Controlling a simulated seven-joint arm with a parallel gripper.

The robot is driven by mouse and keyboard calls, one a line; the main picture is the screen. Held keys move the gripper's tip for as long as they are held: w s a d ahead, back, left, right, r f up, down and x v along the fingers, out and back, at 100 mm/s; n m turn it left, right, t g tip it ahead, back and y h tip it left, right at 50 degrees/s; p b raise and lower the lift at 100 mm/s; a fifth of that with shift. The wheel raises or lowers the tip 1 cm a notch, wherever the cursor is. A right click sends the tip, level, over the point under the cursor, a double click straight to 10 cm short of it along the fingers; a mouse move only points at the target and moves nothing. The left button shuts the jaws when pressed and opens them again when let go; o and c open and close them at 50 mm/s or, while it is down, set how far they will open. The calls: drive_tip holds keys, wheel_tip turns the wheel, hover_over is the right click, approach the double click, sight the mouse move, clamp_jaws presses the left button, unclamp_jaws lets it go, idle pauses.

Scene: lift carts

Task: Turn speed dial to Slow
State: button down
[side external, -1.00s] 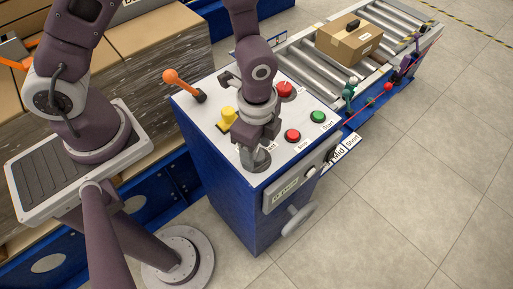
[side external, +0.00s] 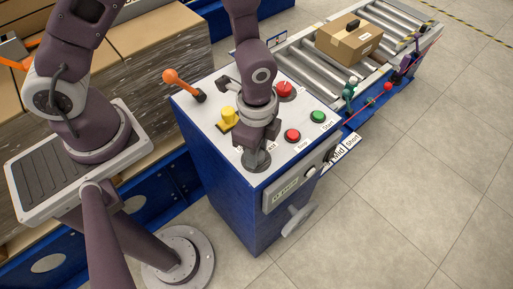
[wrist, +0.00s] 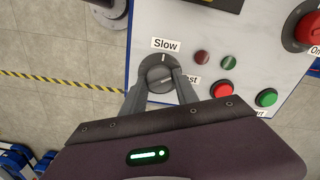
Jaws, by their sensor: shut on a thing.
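The speed dial (wrist: 157,72) is a round dark grey knob on the white panel in the wrist view. A light mark near its top edge points up toward the Slow label (wrist: 166,45). The Fast label (wrist: 191,79) is partly hidden behind a finger. My gripper (wrist: 160,90) is shut on the dial, with one finger on each side of it. In the side external view, my gripper (side external: 258,146) reaches down to the dial (side external: 257,161) at the panel's near corner; the dial's mark cannot be made out there.
The blue control cabinet's white top carries a red button (side external: 292,135), a green button (side external: 317,117), a yellow knob (side external: 228,116), a red emergency knob (side external: 284,90) and an orange-handled lever (side external: 184,85). A cardboard box (side external: 349,38) sits on the roller conveyor behind.

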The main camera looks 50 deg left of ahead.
drive_tip(key=n, duration=1)
drive_tip(key=shift+n, duration=0.7)
drive_tip(key=c, duration=0.9)
unclamp_jaws()
drive_tip(key=shift+c, duration=0.2)
wheel_tip(320, 180, up, 7)
drive_tip(key=shift+r, duration=0.1)
